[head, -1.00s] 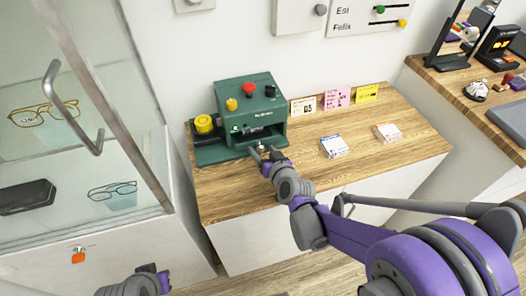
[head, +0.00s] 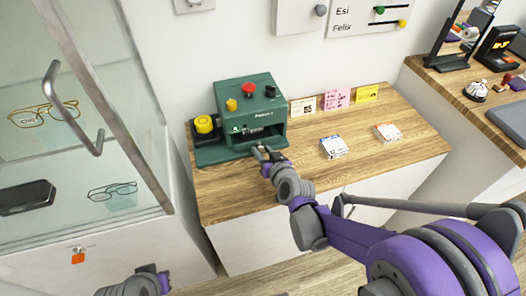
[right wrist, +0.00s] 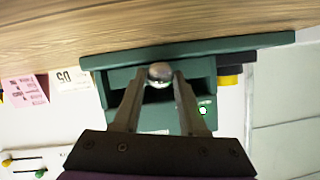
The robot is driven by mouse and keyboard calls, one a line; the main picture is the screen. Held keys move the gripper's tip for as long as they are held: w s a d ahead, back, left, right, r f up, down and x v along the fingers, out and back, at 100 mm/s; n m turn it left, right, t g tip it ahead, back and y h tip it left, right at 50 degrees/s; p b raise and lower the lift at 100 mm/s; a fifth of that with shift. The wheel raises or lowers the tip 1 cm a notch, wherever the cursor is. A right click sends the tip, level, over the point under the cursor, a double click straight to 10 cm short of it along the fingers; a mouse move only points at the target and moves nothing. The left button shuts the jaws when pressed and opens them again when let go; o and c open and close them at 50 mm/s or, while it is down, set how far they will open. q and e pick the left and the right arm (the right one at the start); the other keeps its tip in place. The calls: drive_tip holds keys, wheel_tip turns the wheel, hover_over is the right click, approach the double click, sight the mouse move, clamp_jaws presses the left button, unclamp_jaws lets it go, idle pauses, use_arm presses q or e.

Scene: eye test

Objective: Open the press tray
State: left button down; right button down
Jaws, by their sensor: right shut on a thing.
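The green press (head: 248,104) stands at the left end of the wooden counter, with a red knob and a yellow button on top. A dark slot opens in its front, low down. In the right wrist view, the press (right wrist: 180,52) shows upside down, with a round silver tray knob (right wrist: 160,73) in front of the slot. My right gripper (right wrist: 160,82) is shut on this knob; in the head view the gripper (head: 265,153) hides it. How far out the tray stands is hard to tell. My left gripper (head: 155,277) is partly visible at the bottom edge, its fingers unclear.
A large yellow button (head: 204,123) is beside the press on its left. Small cards (head: 336,99) stand along the wall, and two small boxes (head: 334,147) lie on the counter. A glass cabinet (head: 90,120) with glasses borders the left side.

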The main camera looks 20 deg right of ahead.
idle(0.8)
drive_tip(key=s, duration=1.1)
drive_tip(key=shift+d+p, duration=0.2)
drive_tip(key=shift+p, duration=0.2)
drive_tip(key=shift+c, duration=2.2)
unclamp_jaws()
